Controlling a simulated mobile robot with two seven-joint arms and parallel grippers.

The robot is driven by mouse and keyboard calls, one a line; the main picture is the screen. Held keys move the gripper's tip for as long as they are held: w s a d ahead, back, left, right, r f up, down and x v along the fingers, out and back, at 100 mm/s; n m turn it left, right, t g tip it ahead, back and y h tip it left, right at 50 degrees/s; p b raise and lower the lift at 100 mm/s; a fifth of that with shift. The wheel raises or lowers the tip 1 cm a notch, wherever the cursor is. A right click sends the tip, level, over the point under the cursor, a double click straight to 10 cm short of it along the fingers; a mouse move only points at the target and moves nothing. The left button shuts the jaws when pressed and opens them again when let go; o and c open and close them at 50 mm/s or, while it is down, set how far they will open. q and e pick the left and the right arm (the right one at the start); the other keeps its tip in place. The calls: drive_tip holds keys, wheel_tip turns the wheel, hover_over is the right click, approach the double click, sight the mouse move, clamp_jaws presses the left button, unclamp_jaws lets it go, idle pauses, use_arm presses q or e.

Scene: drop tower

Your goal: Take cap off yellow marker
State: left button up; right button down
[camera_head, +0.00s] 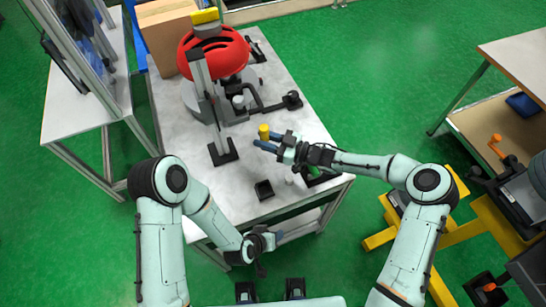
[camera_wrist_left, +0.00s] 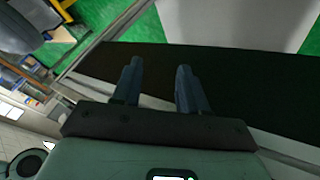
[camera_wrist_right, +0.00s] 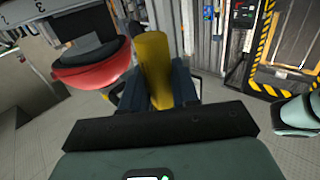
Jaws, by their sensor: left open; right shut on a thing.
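The yellow marker (camera_head: 264,130) is held upright in my right gripper (camera_head: 268,141), above the right part of the table. In the right wrist view the marker (camera_wrist_right: 154,62) stands between the two fingers, which close on its lower part. I cannot make out where the cap meets the body; the part inside the fingers is hidden. My left gripper (camera_head: 270,240) is low at the table's front edge, well apart from the marker. In the left wrist view its two fingers (camera_wrist_left: 158,72) are spread with nothing between them.
A grey table (camera_head: 185,135) bears a drop tower with a red helmet (camera_head: 215,53). A small black holder (camera_head: 264,189) and a black-and-green object (camera_head: 316,176) sit near the front edge. A cardboard box (camera_head: 166,32) stands behind. The air around the marker looks clear.

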sight(266, 133)
use_arm(q)
drive_tip(key=w+d+r+m+t+h, duration=0.2)
drive_tip(key=w+d+r+m+t, duration=0.2)
drive_tip(key=d+r, duration=0.7)
drive_tip(key=w+a+r+n+t+y, duration=0.3)
drive_tip(key=w+a+r+t+y, duration=0.15)
drive_tip(key=r, duration=0.35)
drive_tip(key=w+a+r+n+t+y, duration=0.3)
drive_tip(key=w+a+r+n+y, duration=0.15)
drive_tip(key=r, duration=0.35)
drive_tip(key=shift+m+g, duration=0.25)
drive_tip(key=shift+m, duration=0.1)
drive_tip(key=x, duration=1.1)
drive_tip(key=shift+w+a, duration=0.25)
drive_tip(key=shift+a, duration=0.1)
clamp_jaws()
